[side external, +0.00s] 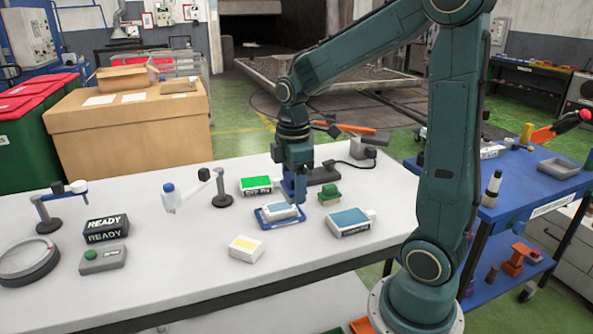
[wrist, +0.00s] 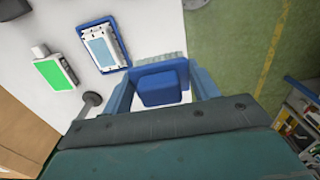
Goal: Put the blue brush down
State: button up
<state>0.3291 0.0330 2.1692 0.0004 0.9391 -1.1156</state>
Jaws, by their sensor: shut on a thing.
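My gripper (side external: 294,192) points down over the white table. In the wrist view my gripper (wrist: 163,88) is shut on the blue brush (wrist: 160,84), whose pale bristle edge shows just beyond its blue body. In the side view the brush is mostly hidden by the fingers, so I cannot tell whether it touches the table. A blue tray (side external: 264,220) holding a white item with a pale blue top lies just in front of my gripper. The tray (wrist: 126,60) also shows in the wrist view, apart from the brush.
A lamp-like stand (side external: 222,190) is at left.

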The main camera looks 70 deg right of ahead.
send_over(294, 247)
notch_tip(294, 247, down, 11)
dwell(0.4)
jog(key=shift+f, duration=1.85)
jog(key=shift+f, duration=0.15)
jog(key=o, duration=0.9)
jog(key=shift+o, duration=0.2)
jog(key=shift+r, duration=6.15)
